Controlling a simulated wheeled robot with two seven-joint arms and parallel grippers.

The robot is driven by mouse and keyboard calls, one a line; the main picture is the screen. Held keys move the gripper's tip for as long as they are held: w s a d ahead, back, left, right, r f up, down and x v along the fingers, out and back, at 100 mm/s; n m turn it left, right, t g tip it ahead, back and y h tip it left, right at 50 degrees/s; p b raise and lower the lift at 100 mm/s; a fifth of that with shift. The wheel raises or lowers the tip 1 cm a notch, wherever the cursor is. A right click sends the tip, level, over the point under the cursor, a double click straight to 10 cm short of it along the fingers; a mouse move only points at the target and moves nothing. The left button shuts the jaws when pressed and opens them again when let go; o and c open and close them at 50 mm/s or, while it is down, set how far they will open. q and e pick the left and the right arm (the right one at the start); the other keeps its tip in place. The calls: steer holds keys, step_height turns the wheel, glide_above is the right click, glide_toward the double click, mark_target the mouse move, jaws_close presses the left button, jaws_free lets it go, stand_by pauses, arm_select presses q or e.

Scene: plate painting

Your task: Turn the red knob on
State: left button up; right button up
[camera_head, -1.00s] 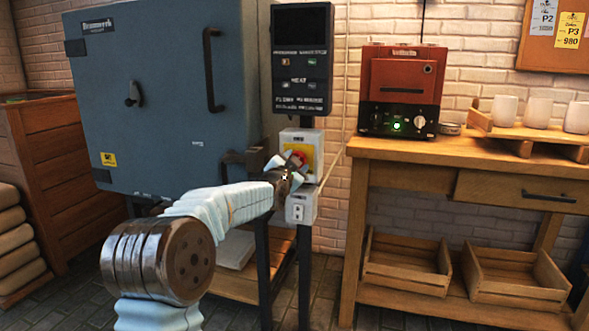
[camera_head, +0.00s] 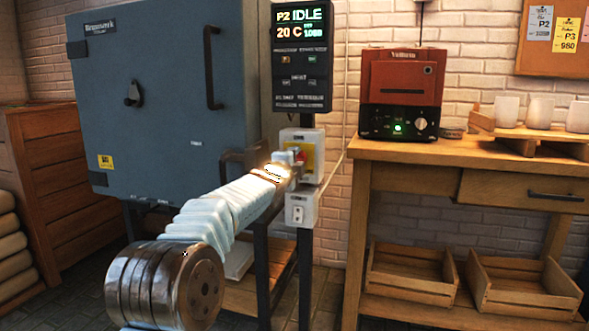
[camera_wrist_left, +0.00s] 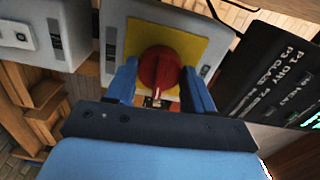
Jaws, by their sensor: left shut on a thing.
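The red knob (camera_wrist_left: 158,66) sits on a yellow plate (camera_wrist_left: 190,48) on a grey-white switch box (camera_head: 314,138) beside the kiln. In the left wrist view, the two blue fingers of my left gripper (camera_wrist_left: 160,82) stand on either side of the knob and are shut on it. In the head view, my left gripper (camera_head: 290,167) reaches the box and hides most of the knob. The controller (camera_head: 301,62) above the box has a lit display reading "P2 IDLE" and "20 C". My right gripper is not in view.
The blue-grey kiln (camera_head: 165,110) with its door handle (camera_head: 212,70) stands left of my gripper. A white socket box (camera_head: 301,211) hangs just below the switch box. A wooden workbench (camera_head: 400,155) with a red machine (camera_head: 402,80) stands to the right.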

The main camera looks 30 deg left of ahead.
arm_select(q)
steer(key=shift+m, duration=0.5)
steer(key=o, duration=1)
steer(key=shift+o, duration=0.2)
steer(key=b+v, duration=0.9)
steer(key=v, duration=0.4)
steer(key=shift+s+b, duration=0.3)
steer(key=shift+s, duration=0.1)
